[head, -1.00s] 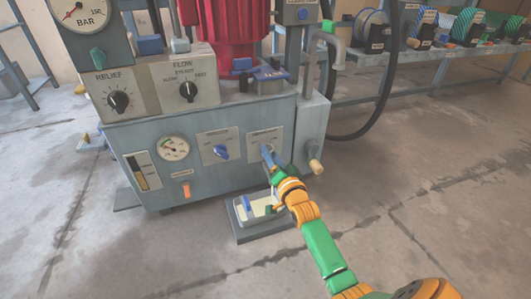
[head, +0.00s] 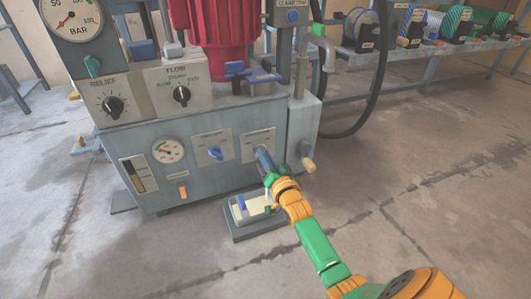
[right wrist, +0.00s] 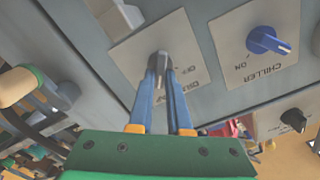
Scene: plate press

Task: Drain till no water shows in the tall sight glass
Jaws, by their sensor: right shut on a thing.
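The tall sight glass (head: 138,174) is a narrow upright window on a pale plate at the left of the press's grey front. It shows a dark upper part and a yellowish lower part; at this size I cannot make out a water layer. My right gripper (head: 261,156) reaches the rightmost knob plate (head: 249,145). In the right wrist view, its blue fingers (right wrist: 162,75) are shut on a grey knob (right wrist: 160,57). The plate's lettering (right wrist: 190,80) is upside down and partly covered there. My left gripper is not in view.
The blue chiller knob (head: 215,153) is just left of the held knob; it also shows in the right wrist view (right wrist: 266,41). A wooden-tipped handle (head: 308,164) sticks out to the right. A low tray (head: 232,222) lies on the floor below.

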